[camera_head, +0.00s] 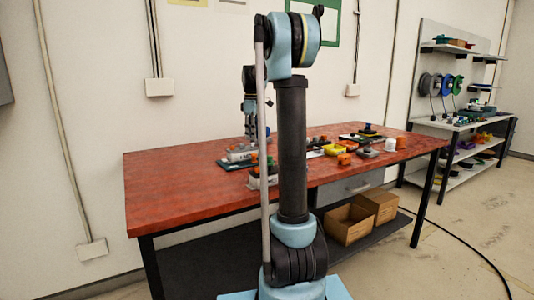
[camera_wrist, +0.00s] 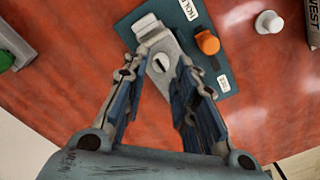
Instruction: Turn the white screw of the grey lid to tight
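The grey lid (camera_wrist: 172,48) is a small metal-grey block on a dark teal board (camera_wrist: 233,80). The white screw (camera_wrist: 161,62) is a round white head with a dark slot, set in the lid. In the wrist view my gripper (camera_wrist: 163,68) is open, with one finger to each side of the screw. I cannot tell whether a finger touches the screw or lid. In the head view my gripper (camera_head: 250,128) points down over the left half of the red table, and the screw is too small to make out.
A white knob (camera_wrist: 268,22) stands apart on the red table (camera_head: 180,190). A green part (camera_wrist: 7,60) is at left. Several other parts crowd the table's right half; its left end is clear.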

